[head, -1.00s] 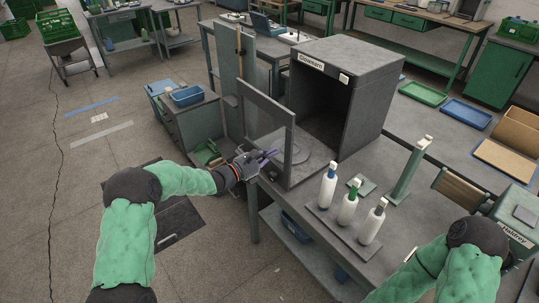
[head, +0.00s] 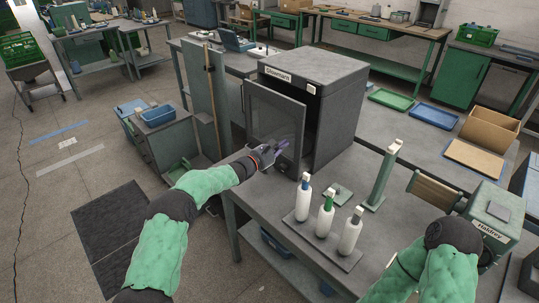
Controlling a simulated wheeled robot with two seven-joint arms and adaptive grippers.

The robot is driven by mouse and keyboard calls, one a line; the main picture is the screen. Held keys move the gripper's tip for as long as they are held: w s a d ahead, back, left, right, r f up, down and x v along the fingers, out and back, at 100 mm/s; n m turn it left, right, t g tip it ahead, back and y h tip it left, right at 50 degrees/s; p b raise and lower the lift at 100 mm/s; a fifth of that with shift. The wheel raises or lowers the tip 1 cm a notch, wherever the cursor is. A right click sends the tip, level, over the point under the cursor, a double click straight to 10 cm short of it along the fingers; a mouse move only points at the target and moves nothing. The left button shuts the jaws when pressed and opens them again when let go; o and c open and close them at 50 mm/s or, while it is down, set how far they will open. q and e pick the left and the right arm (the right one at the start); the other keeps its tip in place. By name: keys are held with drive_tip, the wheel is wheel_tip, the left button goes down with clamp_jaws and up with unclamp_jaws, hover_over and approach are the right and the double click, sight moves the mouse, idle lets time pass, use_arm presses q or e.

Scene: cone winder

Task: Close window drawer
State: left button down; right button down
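A dark grey box-shaped cabinet (head: 338,110) with a name label stands on the grey workbench. A dark gap shows between the door's right edge and the cabinet. My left gripper (head: 277,148) is at the lower outer face of the door, seemingly against it.
Three white bottles (head: 326,214) stand on a board in front of the cabinet. A green-grey post (head: 382,175) and a labelled machine (head: 488,220) are to the right. A wooden pole (head: 211,100) stands left of the door. Bench surface behind the post is clear.

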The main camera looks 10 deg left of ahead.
use_arm(q)
drive_tip(key=x, duration=0.7)
drive_tip(key=shift+r, duration=0.3)
drive_tip(key=shift+a, duration=0.1)
